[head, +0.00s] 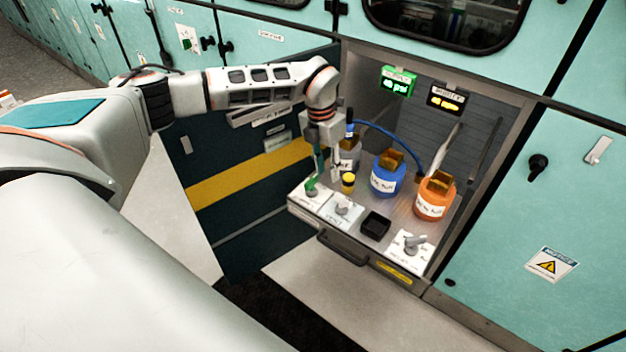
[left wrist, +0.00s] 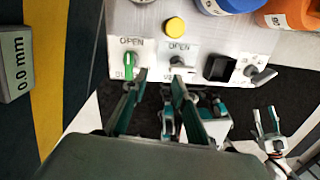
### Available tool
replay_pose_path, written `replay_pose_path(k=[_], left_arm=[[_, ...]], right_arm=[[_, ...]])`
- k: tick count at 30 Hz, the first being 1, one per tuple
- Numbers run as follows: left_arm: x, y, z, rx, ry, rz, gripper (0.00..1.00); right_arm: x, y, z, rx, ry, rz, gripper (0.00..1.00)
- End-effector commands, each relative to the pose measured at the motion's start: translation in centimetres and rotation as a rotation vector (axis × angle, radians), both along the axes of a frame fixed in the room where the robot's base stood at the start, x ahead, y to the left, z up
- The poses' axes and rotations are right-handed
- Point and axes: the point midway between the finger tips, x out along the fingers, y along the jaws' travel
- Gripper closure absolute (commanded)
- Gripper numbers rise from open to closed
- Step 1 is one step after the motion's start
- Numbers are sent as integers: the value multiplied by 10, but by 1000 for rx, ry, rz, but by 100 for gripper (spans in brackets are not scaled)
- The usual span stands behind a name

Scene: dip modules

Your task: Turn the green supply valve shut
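The green supply valve (head: 311,187) is a lever on a white plate at the left front of the cabinet shelf. In the left wrist view the green handle (left wrist: 130,65) lines up with the word OPEN on its plate. My left gripper (head: 326,182) points down just above the shelf, beside the green valve. In the left wrist view its fingers (left wrist: 159,78) are spread, with nothing seen between them; the left fingertip is close to the green handle. Contact cannot be told. My right gripper (left wrist: 267,120) shows small at the right of that view, fingers apart.
A grey valve (head: 342,207), a yellow button (head: 348,181), a black square dish (head: 375,225) and another grey valve (head: 414,242) share the shelf. Blue (head: 387,178) and orange (head: 436,196) bottles stand behind. A green supply display (head: 397,82) hangs above. The dark door (head: 240,190) stands left.

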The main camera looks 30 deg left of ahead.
Motion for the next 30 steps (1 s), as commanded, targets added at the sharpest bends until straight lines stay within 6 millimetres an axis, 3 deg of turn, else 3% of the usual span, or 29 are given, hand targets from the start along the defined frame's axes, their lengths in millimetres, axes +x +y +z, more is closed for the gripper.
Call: replay_pose_path(k=[1,3,6,21,30], left_arm=[[2,22,7,47,10,35,72],[2,40,12,89,23,68,72],[2,51,12,116,32,90,72],[1,50,-53,114,34,91,72],[2,50,-63,114,32,90,72]], right_arm=[[0,0,0,0,0,0,60],[0,1,0,1,0,-1,60],[0,2,0,4,0,-1,60],[-1,2,-6,4,3,-1,60],[-1,1,-7,2,4,0,60]])
